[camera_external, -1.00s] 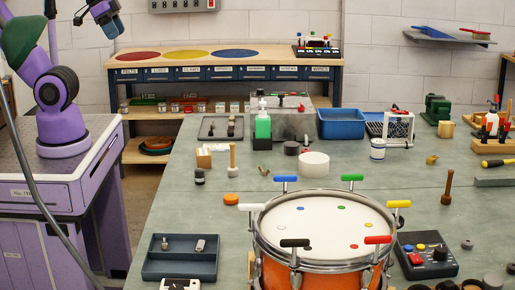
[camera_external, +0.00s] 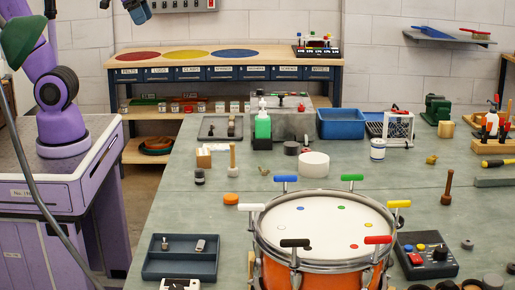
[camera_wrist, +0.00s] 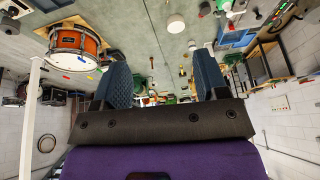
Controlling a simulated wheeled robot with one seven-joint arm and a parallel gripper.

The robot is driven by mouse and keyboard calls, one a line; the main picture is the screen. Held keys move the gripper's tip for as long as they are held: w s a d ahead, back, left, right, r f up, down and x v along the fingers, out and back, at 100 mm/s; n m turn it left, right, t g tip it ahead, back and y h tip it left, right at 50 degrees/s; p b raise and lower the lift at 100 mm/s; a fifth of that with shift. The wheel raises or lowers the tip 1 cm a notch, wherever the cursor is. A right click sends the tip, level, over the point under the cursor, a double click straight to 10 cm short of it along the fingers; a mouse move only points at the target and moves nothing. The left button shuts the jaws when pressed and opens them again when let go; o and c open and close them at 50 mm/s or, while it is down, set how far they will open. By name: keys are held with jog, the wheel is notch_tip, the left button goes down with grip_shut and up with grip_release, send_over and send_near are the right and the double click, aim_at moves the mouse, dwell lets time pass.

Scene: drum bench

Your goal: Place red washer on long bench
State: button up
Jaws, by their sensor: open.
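A small red spot (camera_external: 354,246), which may be the red washer, lies on the white head of the orange drum (camera_external: 325,270) in the front of the external view. Other small coloured spots lie around it. The drum stands on a long grey-green bench (camera_external: 205,222). A wooden-topped bench (camera_external: 285,58) with red, yellow and blue discs stands by the back wall; I cannot tell which is the long bench. My gripper (camera_wrist: 163,78) is open and empty in the wrist view, far from the drum (camera_wrist: 74,46). Only its lower part (camera_external: 138,12) shows at the top of the external view.
Coloured T-handles ring the drum's rim. A dark tray (camera_external: 181,268) lies left of the drum and a button box (camera_external: 427,255) right of it. A green bottle (camera_external: 263,127), blue bin (camera_external: 341,124) and white cylinder (camera_external: 314,164) stand farther back.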

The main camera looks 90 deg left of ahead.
jog(key=w+a+r, duration=0.1)
jog(key=w, duration=0.8)
jog(key=m+g, duration=0.2)
jog(key=g, duration=0.3)
send_over(306, 149)
notch_tip(306, 149, down, 39)
notch_tip(306, 149, down, 6)
jog(key=shift+w+f, duration=0.15)
jog(key=shift+d+f, duration=0.15)
jog(key=shift+f, duration=2.45)
jog(key=c, duration=1.1)
